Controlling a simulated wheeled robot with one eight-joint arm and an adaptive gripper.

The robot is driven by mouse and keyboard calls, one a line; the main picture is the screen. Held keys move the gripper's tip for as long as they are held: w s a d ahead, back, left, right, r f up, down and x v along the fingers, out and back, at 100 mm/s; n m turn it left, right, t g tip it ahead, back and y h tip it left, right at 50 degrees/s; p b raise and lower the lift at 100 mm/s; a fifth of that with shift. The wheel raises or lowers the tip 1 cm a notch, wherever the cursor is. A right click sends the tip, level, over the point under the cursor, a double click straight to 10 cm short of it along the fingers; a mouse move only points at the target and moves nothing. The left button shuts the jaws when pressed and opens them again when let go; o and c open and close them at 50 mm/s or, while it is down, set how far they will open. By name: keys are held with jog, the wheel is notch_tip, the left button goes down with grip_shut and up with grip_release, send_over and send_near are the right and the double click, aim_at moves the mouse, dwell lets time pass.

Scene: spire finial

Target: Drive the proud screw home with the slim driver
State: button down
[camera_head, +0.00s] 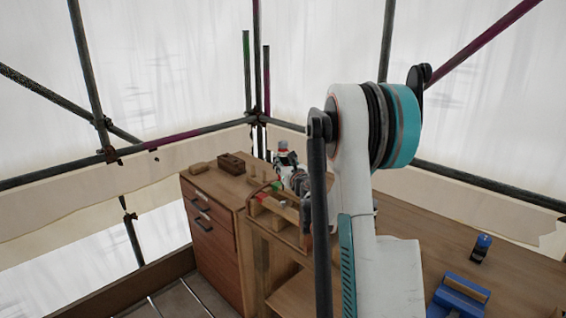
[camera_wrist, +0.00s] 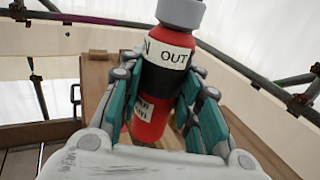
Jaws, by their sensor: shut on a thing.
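In the wrist view my gripper (camera_wrist: 163,82) is shut on a red cylinder (camera_wrist: 150,112) with a black band, white labels reading "OUT" and a grey cap. The rack (camera_head: 292,238) holds several pieces with green and red ends. The proud screw cannot be made out in either view.
A wooden cabinet (camera_head: 215,245) with drawers stands at left, with a dark brown block (camera_head: 231,163) and a light wooden piece (camera_head: 202,167) on top. On the bench (camera_head: 430,225) at right are a blue tool (camera_head: 459,298) and a small blue-topped object (camera_head: 482,247). Scaffold poles surround the bench.

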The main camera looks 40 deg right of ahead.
jog(key=shift+f+b, duration=1.5)
jog(key=shift+f, duration=0.9)
jog(key=shift+s+a+f+b, duration=0.1)
jog(key=shift+f+b, duration=0.7)
jog(key=shift+b, duration=0.6)
dwell(0.9)
jog(key=shift+r, duration=0.15)
jog(key=shift+r+p, duration=2.25)
jog(key=shift+r, duration=1.15)
jog(key=shift+a, duration=0.1)
